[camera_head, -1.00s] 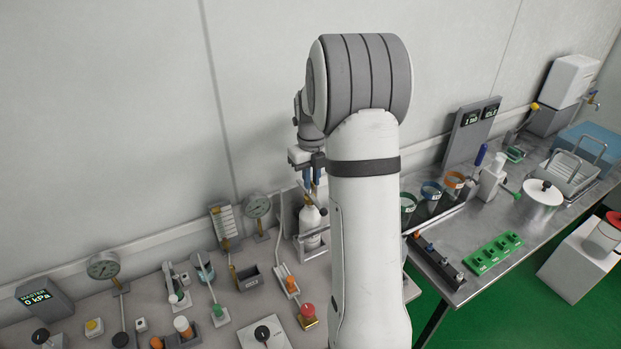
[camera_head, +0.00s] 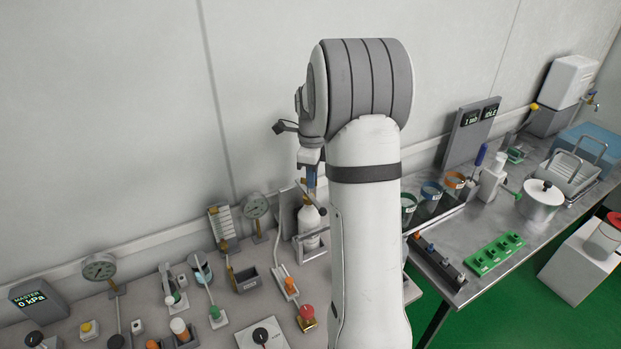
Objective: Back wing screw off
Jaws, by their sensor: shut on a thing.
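My gripper (camera_head: 312,188) points down just above the white bottle (camera_head: 309,216), which stands in a grey frame at the back of the grey bench. Its blue fingers show nearly edge-on. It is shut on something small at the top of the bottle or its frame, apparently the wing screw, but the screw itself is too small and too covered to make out. My arm hides what lies to the right of the bottle.
A pressure gauge (camera_head: 255,206) and a ribbed panel (camera_head: 223,226) stand left of the bottle. A small dark bin (camera_head: 246,279) and a red knob (camera_head: 306,312) are in front. A steel table (camera_head: 490,262) with cups and a green rack is at right.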

